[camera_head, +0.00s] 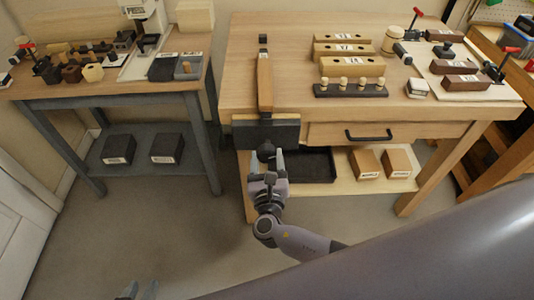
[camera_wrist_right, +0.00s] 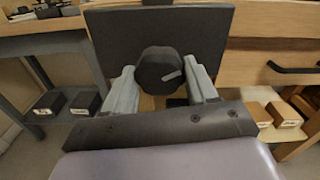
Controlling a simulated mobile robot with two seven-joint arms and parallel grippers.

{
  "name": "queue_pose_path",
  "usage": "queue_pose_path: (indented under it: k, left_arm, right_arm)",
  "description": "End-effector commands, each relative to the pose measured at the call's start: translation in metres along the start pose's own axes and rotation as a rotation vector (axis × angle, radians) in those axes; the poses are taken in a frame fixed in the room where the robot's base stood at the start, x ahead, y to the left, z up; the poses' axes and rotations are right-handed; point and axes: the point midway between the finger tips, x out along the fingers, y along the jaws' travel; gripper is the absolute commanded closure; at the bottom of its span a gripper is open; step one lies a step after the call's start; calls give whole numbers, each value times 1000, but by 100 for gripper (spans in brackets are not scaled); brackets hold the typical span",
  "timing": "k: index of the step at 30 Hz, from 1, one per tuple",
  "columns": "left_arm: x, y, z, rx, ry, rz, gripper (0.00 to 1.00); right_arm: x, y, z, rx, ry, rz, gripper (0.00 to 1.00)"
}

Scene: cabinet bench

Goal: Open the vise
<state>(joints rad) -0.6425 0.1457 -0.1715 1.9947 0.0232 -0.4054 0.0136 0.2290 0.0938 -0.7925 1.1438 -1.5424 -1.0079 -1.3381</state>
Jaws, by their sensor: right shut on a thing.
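The vise is on the front left of the wooden bench, with a dark front jaw plate (camera_head: 285,132) and a black round knob (camera_head: 266,152) on its face. The plate also shows in the right wrist view (camera_wrist_right: 210,28). My right gripper (camera_head: 268,160) is at the knob. In the right wrist view its two pale fingers lie on either side of the knob (camera_wrist_right: 158,70), shut on it. A long wooden bar (camera_head: 265,85) lies on the bench top behind the jaw. My left gripper (camera_head: 140,291) shows only its fingertips at the bottom left, spread apart and empty.
A closed drawer with a black handle (camera_head: 368,136) is right of the vise. A black tray (camera_head: 310,166) and wooden boxes sit on the shelf below. Wooden blocks (camera_head: 350,67) stand on the bench. A grey side table (camera_head: 105,88) is on the left. The floor between is clear.

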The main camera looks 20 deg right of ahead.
Motion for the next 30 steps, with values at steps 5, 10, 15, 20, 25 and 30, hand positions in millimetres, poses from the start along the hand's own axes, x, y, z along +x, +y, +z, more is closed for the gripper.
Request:
queue_pose_path:
  k: [5,10,15,20,25,30]
  left_arm:
    - [0,0,1,0,-3,0,64]
    - [-5,0,-5,0,-5,0,64]
    - [-10,0,-12,0,-5,0,64]
    - [-12,0,-15,0,-4,0,64]
    - [-12,0,-16,0,-1,0,64]
    - [-12,0,-16,0,-1,0,64]
  right_arm:
    - [-1,0,-1,-2,2,0,70]
    - [-1,0,1,-81,3,1,70]
    - [-2,0,1,-203,3,2,70]
    - [-2,0,0,-281,3,2,70]
    - [-2,1,-1,-294,2,1,70]
    - [-2,0,-1,-294,2,1,70]
